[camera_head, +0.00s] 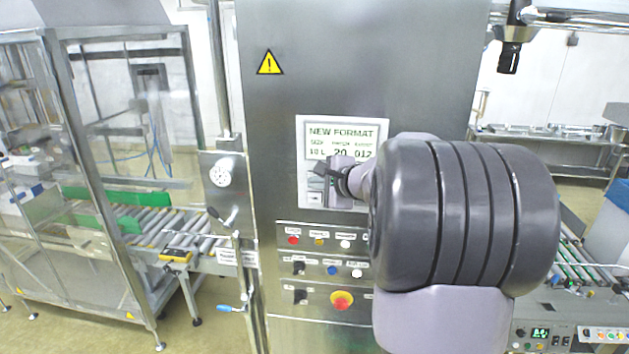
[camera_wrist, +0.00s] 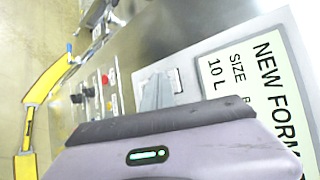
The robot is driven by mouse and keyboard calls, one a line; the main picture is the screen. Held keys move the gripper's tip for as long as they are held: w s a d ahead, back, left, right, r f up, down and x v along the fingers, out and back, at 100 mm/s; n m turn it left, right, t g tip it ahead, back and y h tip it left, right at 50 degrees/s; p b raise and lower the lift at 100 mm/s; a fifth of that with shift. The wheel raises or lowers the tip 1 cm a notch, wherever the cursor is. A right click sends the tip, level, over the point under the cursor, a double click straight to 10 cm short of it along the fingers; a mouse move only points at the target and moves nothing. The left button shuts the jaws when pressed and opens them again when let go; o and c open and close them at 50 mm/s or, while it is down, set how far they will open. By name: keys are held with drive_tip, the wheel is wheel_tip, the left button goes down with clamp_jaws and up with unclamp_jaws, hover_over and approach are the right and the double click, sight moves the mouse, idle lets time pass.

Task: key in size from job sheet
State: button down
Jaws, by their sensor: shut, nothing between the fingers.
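A light panel on the steel cabinet carries a pale green display (camera_head: 347,131) headed NEW FORMAT. It shows size 10 L, then what looks like 20 and 012 under two smaller headings. The display also shows, turned sideways, in the wrist view (camera_wrist: 262,75), where SIZE 10 L is clear. My gripper (camera_head: 324,170) is shut and empty at the lower left of this panel, and it hides part of the area below the display. In the wrist view the fingertips (camera_wrist: 156,91) are beside a small dark-edged key or slot (camera_wrist: 175,80). I cannot tell whether they touch. No separate job sheet is recognisable.
Below the panel are labelled buttons, with a red one (camera_head: 293,240) at left and a red-and-yellow emergency stop (camera_head: 342,300) lower down. A caged roller conveyor (camera_head: 165,235) stands at left. Another conveyor (camera_head: 578,268) is at right, partly behind my arm.

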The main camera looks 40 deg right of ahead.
drive_tip(key=shift+s+a, duration=0.35)
drive_tip(key=shift+a, duration=0.1)
drive_tip(key=shift+s+a+b, duration=1.45)
drive_tip(key=shift+s+a, duration=0.15)
drive_tip(key=shift+a, duration=0.3)
drive_tip(key=shift+f, duration=0.1)
